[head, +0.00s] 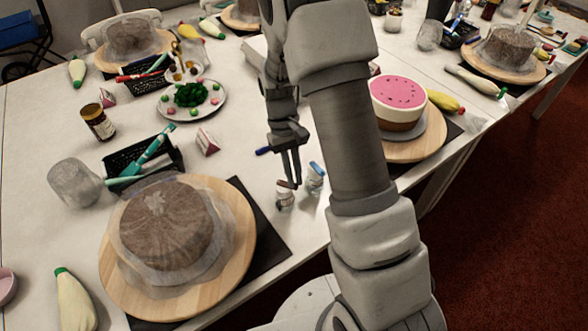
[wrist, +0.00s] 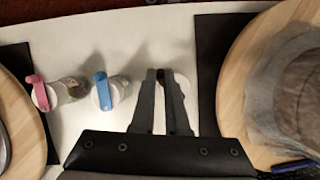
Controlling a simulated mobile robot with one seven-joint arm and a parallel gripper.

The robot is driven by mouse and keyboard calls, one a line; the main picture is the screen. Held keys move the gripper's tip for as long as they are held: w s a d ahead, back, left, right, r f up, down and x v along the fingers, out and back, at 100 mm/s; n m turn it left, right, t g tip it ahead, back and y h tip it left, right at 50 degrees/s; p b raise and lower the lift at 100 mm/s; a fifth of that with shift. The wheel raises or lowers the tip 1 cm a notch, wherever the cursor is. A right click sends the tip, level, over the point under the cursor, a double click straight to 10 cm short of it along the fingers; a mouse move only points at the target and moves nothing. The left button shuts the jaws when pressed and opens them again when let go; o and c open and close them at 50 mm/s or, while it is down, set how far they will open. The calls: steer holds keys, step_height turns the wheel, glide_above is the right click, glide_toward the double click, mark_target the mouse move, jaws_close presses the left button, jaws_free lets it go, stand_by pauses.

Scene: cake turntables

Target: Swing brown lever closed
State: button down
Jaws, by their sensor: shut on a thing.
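A small clear jar (head: 285,199) with a brown lever (head: 287,184) on its top stands near the table's front edge, between two turntables. My gripper (head: 293,182) points down over it, its fingertips at the lever and shut on it. In the wrist view, the fingers of my gripper (wrist: 160,78) stand close together and hide much of this jar (wrist: 182,84); the lever is hard to make out there. How far the lever is swung is not clear.
A jar with a blue lever (wrist: 101,78) stands close by, and one with a pink lever (wrist: 36,92) stands beyond it. A wrapped brown cake (head: 165,225) on a wooden turntable (head: 125,290) and a pink cake (head: 398,100) flank the jars.

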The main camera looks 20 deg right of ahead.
steer(key=shift+s+a+m+y, duration=0.15)
steer(key=shift+s+m+y, duration=0.1)
steer(key=shift+m, duration=0.35)
steer(key=shift+s+a+m+y, duration=0.1)
steer(key=shift+m+y, duration=0.15)
steer(key=shift+m, duration=0.35)
steer(key=c, duration=0.9)
jaws_free()
steer(key=shift+r, duration=0.1)
steer(key=p+v, duration=0.2)
steer(key=v, duration=1.5)
steer(key=shift+r, duration=0.15)
